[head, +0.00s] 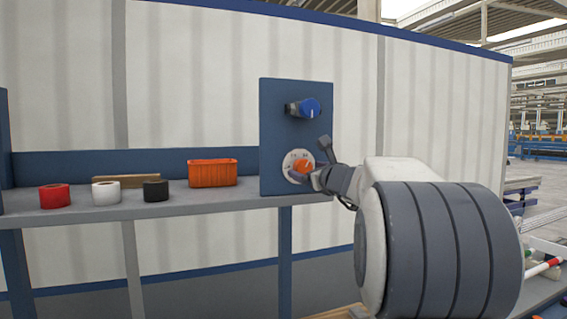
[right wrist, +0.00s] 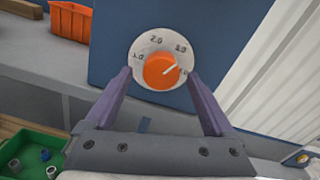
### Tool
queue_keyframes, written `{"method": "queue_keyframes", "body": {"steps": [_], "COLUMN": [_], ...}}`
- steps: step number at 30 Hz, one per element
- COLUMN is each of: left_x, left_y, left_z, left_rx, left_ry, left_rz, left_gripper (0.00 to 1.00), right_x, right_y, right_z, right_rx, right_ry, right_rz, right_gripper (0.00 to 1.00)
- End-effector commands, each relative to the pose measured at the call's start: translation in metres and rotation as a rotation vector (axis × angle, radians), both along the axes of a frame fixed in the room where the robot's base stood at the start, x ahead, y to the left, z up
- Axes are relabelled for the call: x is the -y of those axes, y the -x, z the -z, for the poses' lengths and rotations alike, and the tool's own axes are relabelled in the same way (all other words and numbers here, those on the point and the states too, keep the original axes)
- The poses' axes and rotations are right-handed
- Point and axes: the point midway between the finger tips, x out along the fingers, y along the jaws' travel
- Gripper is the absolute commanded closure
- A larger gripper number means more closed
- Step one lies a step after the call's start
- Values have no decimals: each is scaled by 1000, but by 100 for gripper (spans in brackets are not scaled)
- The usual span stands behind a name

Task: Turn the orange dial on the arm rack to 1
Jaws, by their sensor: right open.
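The orange dial (head: 303,167) sits on a white round scale plate low on the blue panel (head: 270,120) of the rack. The marks 2.0 and 3.0 are readable along the top; the left mark looks like 1.0. My right gripper (head: 322,163) is in front of the dial. In the right wrist view its fingers (right wrist: 158,75) are spread, one on each side of the scale plate, with a gap to the knob. My left gripper is not in view.
A blue knob (head: 309,107) sticks out above the dial. The shelf (head: 90,214) holds red (head: 54,196), white (head: 105,191) and black (head: 155,190) rolls and an orange bin (head: 212,173). A green crate (right wrist: 30,155) with small parts lies below.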

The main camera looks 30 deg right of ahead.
Motion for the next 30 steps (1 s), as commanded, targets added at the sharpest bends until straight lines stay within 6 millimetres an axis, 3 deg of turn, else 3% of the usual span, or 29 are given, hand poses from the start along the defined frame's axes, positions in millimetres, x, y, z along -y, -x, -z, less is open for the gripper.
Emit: {"method": "queue_keyframes", "body": {"steps": [6,16,21,23,30], "left_x": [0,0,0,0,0], "left_y": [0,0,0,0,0], "left_z": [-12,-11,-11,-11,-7], "left_rx": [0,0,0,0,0], "left_ry": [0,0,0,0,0], "left_rz": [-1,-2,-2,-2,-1], "left_gripper": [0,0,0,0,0], "right_x": [7,9,9,9,9], "right_y": [-22,-24,-24,-24,-23], "right_z": [-1,0,0,0,1], "right_rx": [-1,1,1,1,-4], "right_ry": [-1,1,1,0,21], "right_rz": [0,4,4,4,4], "right_gripper": [12,12,77,98,98]}}
